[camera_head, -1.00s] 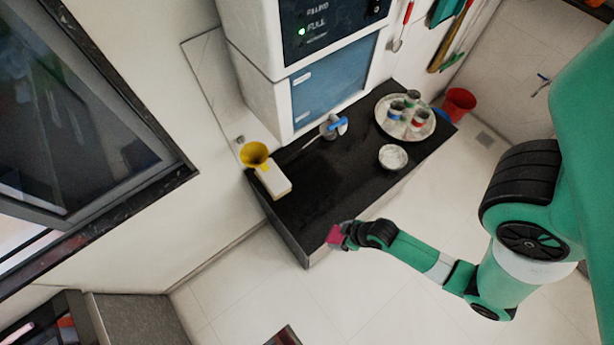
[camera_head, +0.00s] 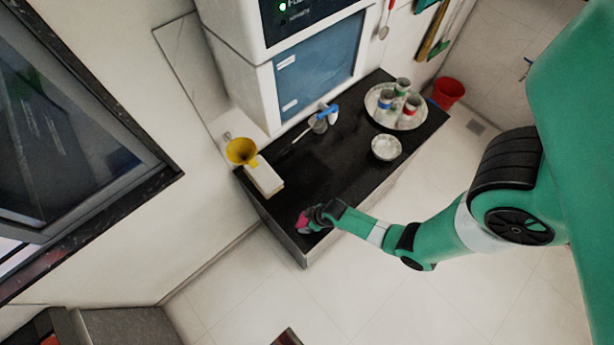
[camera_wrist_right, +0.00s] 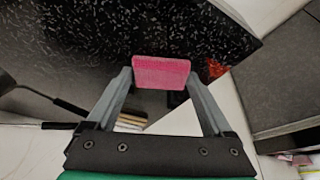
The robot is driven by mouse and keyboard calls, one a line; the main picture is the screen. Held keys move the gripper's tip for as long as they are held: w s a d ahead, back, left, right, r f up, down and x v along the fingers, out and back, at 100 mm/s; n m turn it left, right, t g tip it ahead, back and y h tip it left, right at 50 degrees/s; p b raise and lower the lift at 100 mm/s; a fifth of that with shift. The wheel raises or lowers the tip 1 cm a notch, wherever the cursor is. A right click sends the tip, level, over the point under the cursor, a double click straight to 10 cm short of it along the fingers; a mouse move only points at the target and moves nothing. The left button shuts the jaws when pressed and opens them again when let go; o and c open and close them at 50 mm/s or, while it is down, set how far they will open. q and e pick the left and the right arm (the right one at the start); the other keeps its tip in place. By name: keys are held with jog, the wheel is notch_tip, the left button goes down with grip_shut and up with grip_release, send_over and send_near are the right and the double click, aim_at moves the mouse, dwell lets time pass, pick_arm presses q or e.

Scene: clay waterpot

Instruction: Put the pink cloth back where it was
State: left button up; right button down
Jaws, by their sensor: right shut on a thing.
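The pink cloth (camera_head: 302,222) is at the near left corner of the black counter (camera_head: 340,165) in the head view. My right gripper (camera_head: 311,218) is shut on it. In the right wrist view the cloth (camera_wrist_right: 161,72) shows as a flat pink piece between the two fingertips of the right gripper (camera_wrist_right: 160,82), with the speckled black counter top (camera_wrist_right: 120,30) beyond it. I cannot tell whether the cloth touches the counter. My left gripper is not in view.
A white box (camera_head: 264,178) and a yellow funnel (camera_head: 240,151) stand at the counter's left end. A blue-handled item (camera_head: 325,112), a white bowl (camera_head: 386,147) and a round tray (camera_head: 420,122) with cups lie farther back. The counter's middle is clear.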

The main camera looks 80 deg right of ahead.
jog(key=shift+f, duration=0.1)
grip_release()
jog(key=shift+r, duration=0.35)
jog(key=p+v, duration=0.6)
jog(key=v, duration=0.5)
jog(key=shift+r, duration=0.4)
jog(key=shift+s, duration=0.1)
